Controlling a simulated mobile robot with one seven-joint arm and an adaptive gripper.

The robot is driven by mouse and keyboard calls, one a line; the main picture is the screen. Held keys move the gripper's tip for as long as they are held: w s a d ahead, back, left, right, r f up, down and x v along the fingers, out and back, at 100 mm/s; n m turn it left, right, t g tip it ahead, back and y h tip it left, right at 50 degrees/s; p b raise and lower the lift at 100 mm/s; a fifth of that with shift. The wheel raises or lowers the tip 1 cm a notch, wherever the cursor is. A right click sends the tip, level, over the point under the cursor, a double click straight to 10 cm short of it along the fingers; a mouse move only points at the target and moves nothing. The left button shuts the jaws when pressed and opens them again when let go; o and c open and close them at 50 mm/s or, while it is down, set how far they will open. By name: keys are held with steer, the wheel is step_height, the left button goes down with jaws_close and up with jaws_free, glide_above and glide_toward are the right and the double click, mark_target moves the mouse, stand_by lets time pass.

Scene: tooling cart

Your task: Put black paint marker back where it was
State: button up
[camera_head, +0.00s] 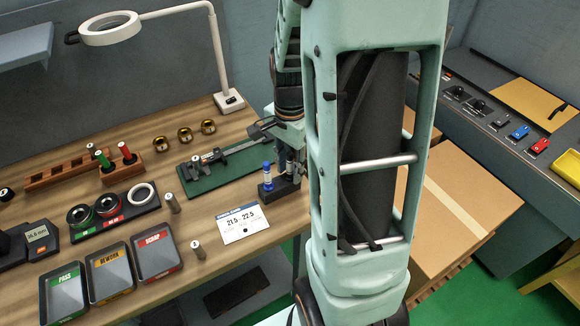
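My gripper (289,172) points down at the right side of the bench, over a small black block (266,195). A blue-capped white marker (267,174) stands upright at the left of this block, beside my gripper. My fingers are small and dark here, and I cannot tell whether they are open or shut on something. I cannot pick out a black paint marker for sure; one may be hidden at my fingers. A green-capped marker (103,160) and a red-capped marker (126,154) are at the wooden rack (70,172) on the left.
A white card (242,224) lies in front. Ring gauges (108,204), several small metal parts and three labelled trays (155,252) are further left. A lamp (229,100) stands behind; cardboard boxes (455,205) are right.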

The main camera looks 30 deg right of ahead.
step_height(320, 180, up, 13)
steer(key=shift+f+p, duration=0.1)
steer(key=shift+p, duration=0.4)
